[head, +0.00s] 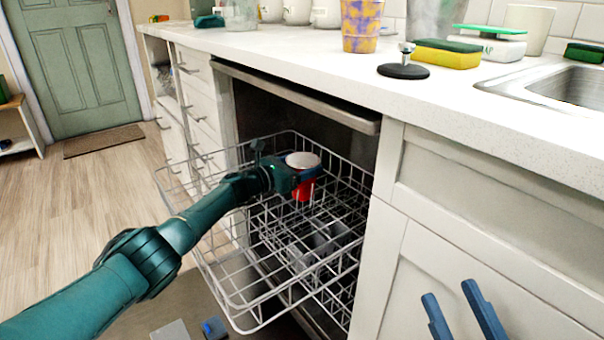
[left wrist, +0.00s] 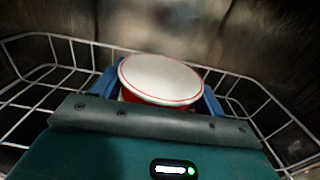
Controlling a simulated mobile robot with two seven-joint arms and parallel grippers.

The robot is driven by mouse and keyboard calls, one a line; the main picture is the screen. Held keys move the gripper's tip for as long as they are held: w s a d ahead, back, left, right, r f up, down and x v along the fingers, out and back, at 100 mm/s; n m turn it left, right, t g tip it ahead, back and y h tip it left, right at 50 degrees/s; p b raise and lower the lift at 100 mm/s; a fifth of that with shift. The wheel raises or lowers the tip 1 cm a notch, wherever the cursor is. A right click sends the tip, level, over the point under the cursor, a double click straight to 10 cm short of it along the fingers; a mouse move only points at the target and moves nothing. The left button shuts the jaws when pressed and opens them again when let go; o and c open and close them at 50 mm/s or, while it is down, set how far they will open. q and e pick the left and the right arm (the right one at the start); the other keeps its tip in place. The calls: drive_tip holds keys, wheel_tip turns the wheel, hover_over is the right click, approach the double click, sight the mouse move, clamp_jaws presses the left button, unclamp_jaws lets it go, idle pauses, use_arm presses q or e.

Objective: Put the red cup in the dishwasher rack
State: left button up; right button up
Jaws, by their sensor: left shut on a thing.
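The red cup (head: 304,189) is at the rack's far end in the head view. It has a red side and a white round face with a thin red rim turned up, which fills the middle of the left wrist view (left wrist: 160,78). My left gripper (head: 300,172) is shut on the cup, with blue fingers on both sides of it. The wire dishwasher rack (head: 215,262) is pulled out, and the cup is within its outline. I cannot tell whether the cup touches the wires. My right gripper (head: 459,311) is open and empty at the lower right, before the cabinet.
Grey items (head: 325,240) sit in the rack's nearer part. The white counter (head: 300,52) overhangs the dishwasher opening, and white cabinets stand on both sides. A patterned cup (head: 361,26), a sponge (head: 447,54) and a sink (head: 570,85) are above.

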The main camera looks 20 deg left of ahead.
drive_tip(key=shift+r, duration=0.2)
use_arm(q)
drive_tip(key=shift+f, duration=0.2)
drive_tip(key=o, duration=0.5)
drive_tip(key=shift+f, duration=0.1)
drive_tip(key=o, duration=0.4)
use_arm(e)
drive_tip(key=shift+w+r+n+y, duration=0.1)
drive_tip(key=shift+r+n+y, duration=0.05)
drive_tip(key=shift+n+y, duration=0.2)
use_arm(q)
drive_tip(key=shift+o, duration=0.2)
